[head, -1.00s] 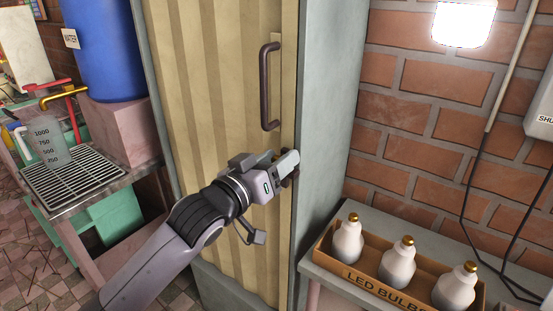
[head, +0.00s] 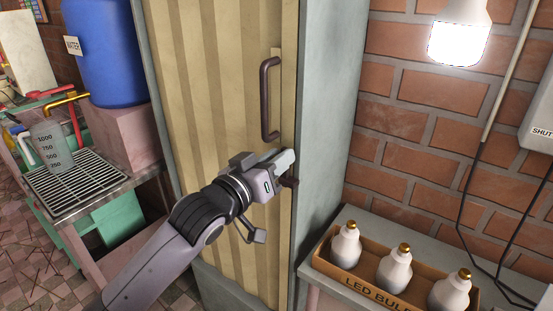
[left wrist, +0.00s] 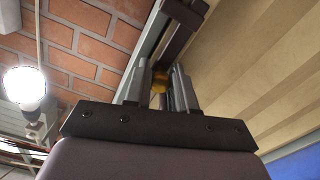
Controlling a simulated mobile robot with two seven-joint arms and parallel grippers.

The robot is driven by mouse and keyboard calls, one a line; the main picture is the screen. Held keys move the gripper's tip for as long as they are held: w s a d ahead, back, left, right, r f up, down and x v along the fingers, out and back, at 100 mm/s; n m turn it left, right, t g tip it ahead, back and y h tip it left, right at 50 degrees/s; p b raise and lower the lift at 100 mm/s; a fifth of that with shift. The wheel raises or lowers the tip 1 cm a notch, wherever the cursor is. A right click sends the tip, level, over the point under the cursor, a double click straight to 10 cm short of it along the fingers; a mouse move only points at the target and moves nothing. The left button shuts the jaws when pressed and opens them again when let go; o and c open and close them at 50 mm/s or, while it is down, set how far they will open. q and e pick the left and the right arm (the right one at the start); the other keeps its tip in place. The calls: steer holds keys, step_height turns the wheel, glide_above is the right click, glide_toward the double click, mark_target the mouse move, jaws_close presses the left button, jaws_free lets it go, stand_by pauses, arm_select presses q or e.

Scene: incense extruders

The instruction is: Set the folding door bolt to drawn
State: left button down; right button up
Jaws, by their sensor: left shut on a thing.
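The folding door (head: 215,120) is cream and pleated, with a dark upright handle (head: 265,100) near its right edge. My left gripper (head: 284,160) is at that edge, just below the handle. In the left wrist view its two fingers (left wrist: 158,82) are shut on a small brass-coloured piece (left wrist: 159,84), which looks like the knob of the door bolt. Dark metal (head: 291,182) shows just below the fingertips in the head view. The fingers hide most of the bolt, so its position cannot be told. My right gripper is not in view.
A grey frame (head: 325,110) stands right of the door. A shelf (head: 350,216) at the lower right holds a carton (head: 325,262) of bulbs. At the left are a blue barrel (head: 108,55) and a metal grate (head: 75,185) with a measuring jug (head: 50,145).

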arm_select(q)
steer(key=shift+r, duration=0.2)
steer(key=c, duration=1)
jaws_free()
steer(key=shift+b+v, duration=0.55)
steer(key=shift+v, duration=3.05)
